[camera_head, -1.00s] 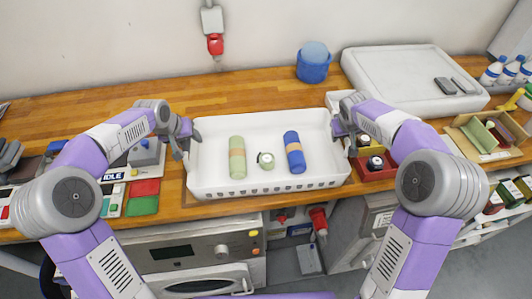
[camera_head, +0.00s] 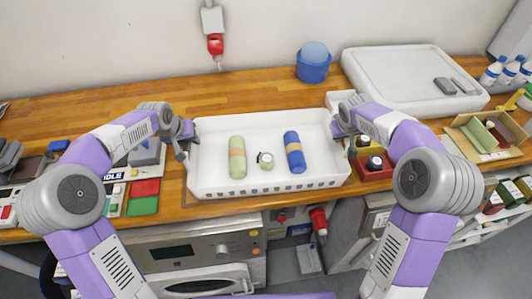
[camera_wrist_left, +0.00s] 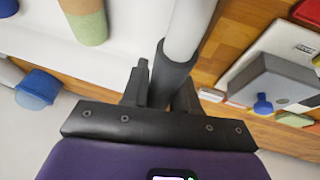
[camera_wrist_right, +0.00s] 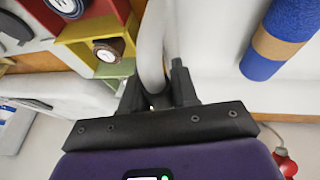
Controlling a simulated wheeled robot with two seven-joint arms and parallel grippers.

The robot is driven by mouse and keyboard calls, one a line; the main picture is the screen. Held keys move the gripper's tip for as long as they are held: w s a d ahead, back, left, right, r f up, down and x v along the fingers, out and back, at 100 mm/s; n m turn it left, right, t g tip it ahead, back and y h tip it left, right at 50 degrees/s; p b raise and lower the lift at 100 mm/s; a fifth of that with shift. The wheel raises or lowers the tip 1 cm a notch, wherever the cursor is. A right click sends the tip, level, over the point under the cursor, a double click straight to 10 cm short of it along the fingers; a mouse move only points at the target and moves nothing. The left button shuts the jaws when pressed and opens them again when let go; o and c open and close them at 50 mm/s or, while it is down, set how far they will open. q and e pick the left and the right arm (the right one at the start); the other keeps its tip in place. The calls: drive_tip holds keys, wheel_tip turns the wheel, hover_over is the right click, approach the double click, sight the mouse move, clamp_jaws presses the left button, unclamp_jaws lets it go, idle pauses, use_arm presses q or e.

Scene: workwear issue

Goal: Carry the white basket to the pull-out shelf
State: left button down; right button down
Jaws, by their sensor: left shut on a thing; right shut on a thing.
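The white basket (camera_head: 265,187) is on the wooden counter near its front edge. My right gripper (camera_head: 345,132) is shut on the right side; in the right wrist view the fingers (camera_wrist_right: 160,90) pinch the rim. I cannot tell whether the basket is lifted. I cannot make out a pull-out shelf.
A red bin (camera_head: 377,176) stands close to the basket's right. Red and green pads (camera_head: 143,205) lie to its left. A blue tub (camera_head: 313,65) and a large white tray (camera_head: 400,75) are behind. An appliance (camera_head: 190,265) is below the counter edge. The counter behind the basket is clear.

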use_arm(q)
drive_tip(key=shift+r, duration=0.25)
use_arm(e)
drive_tip(key=shift+r, duration=0.25)
